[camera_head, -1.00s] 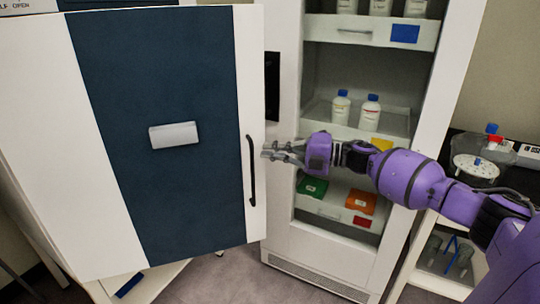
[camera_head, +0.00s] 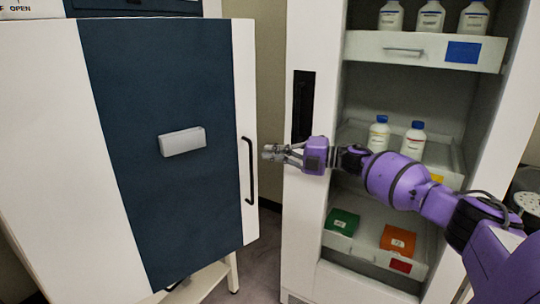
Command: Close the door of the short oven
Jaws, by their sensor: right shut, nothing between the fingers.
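The oven door (camera_head: 165,235) fills the left of the head view. It is a white and dark blue panel with a small pale block (camera_head: 182,141) on its face. Its black bar handle (camera_head: 249,170) is on the right edge. I see no contact with the handle. My left gripper is not in view.
A tall white cabinet (camera_head: 304,215) stands open on the right, with bottles (camera_head: 378,134) on its shelves and a green box (camera_head: 342,221) and orange box (camera_head: 398,241) below. A narrow gap of floor (camera_head: 262,250) lies between door and cabinet.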

